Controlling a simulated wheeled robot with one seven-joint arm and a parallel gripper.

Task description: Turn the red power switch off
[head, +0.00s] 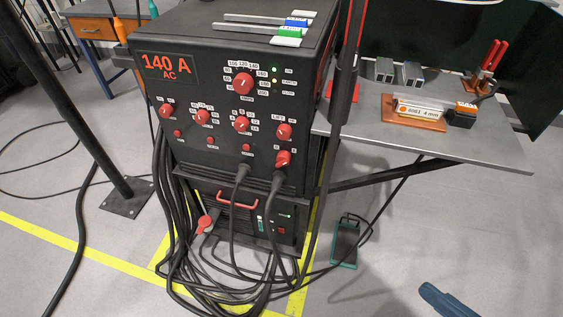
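The black welding machine (200,120) stands in the middle of the head view, its front panel turned towards me and marked "140 A AC". Its panel carries several red knobs, including a large dial (243,83) and a lower right knob (283,158). The lower unit (238,207) has a red turn handle (204,223) at its left and a small red rocker (281,231) at its right, near a green light. The labels are too small to tell which is the power switch or its position. My gripper is not visible in this view.
Thick black cables (240,205) hang before the lower unit and coil on the floor. A metal table (470,155) stands right, a dark post (85,130) left, and a green pedal (345,245) on the floor. A cut-off dark blue shape (445,301) is unclear.

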